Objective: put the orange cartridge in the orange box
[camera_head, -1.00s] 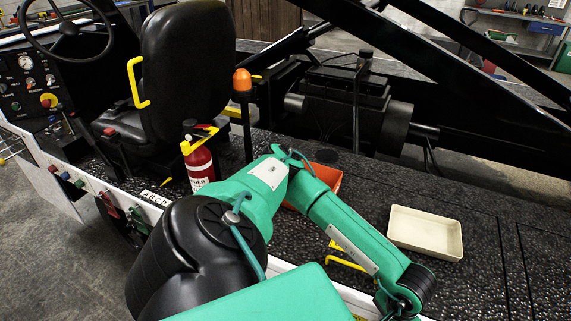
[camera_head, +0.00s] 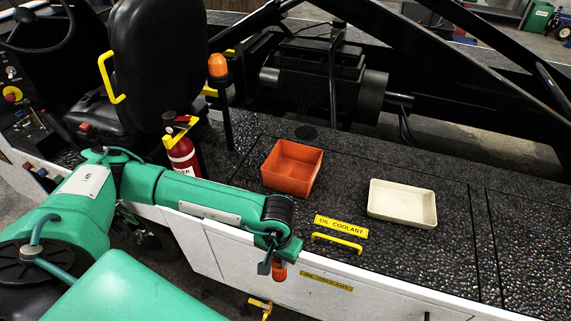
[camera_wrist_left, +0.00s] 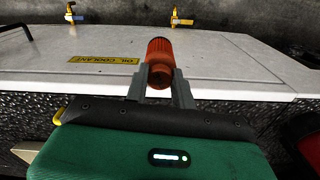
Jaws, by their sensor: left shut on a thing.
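The orange cartridge (camera_wrist_left: 160,58) is held between the two fingers of my left gripper (camera_wrist_left: 161,85) in the left wrist view. In the head view the left gripper (camera_head: 268,266) hangs at the front edge of the loader deck, and part of the cartridge (camera_head: 279,270) shows beside it, in front of the white side panel. The orange box (camera_head: 292,167) sits open on the black deck, behind and above the gripper in the picture. It looks empty. My right gripper is not in view.
A cream tray (camera_head: 402,203) stands on the deck right of the box. A yellow handle (camera_head: 337,243) is at the deck edge. A red fire extinguisher (camera_head: 182,155) and an orange beacon (camera_head: 218,66) stand to the left. Bare deck lies between box and tray.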

